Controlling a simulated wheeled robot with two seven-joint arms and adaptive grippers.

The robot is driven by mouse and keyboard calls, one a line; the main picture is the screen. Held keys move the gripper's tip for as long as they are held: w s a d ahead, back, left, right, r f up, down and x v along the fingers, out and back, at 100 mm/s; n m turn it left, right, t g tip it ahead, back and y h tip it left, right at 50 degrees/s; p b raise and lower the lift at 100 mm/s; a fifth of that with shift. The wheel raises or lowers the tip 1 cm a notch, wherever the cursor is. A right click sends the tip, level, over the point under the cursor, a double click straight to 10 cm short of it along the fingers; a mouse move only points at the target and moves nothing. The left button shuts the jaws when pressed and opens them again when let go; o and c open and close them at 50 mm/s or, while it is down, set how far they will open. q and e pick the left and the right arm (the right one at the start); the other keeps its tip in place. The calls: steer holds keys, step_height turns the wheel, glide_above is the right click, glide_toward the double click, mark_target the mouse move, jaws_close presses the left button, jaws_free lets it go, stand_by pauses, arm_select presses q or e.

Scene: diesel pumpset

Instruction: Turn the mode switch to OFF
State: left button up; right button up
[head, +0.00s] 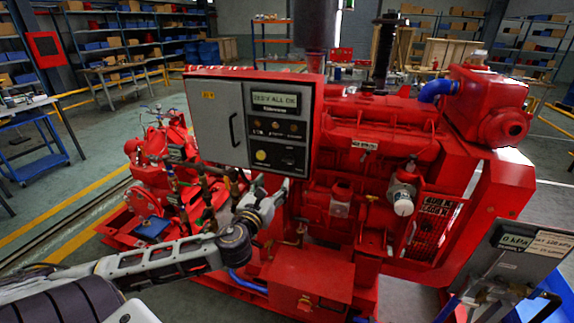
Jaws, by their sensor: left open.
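The grey control box (217,122) has a dark panel (279,129) on its right side with a lit display (274,100) whose text appears to read ALL OK. Low on this panel are a round yellow button (261,155) and a small black control (289,160), which looks like the mode switch. Its setting is too small to read. My left gripper (272,184) is open and empty, just below the panel's lower edge, fingers pointing up. It appears apart from the controls.
The red diesel engine (385,140) stands right of the box, and red pump parts with valves (160,180) stand left. A grey gauge board (520,255) reading 0 kPa is at lower right. A red block (308,278) lies below the gripper. Shelves line the back.

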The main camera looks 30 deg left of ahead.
steer(key=shift+d, duration=0.15)
steer(key=shift+d, duration=0.5)
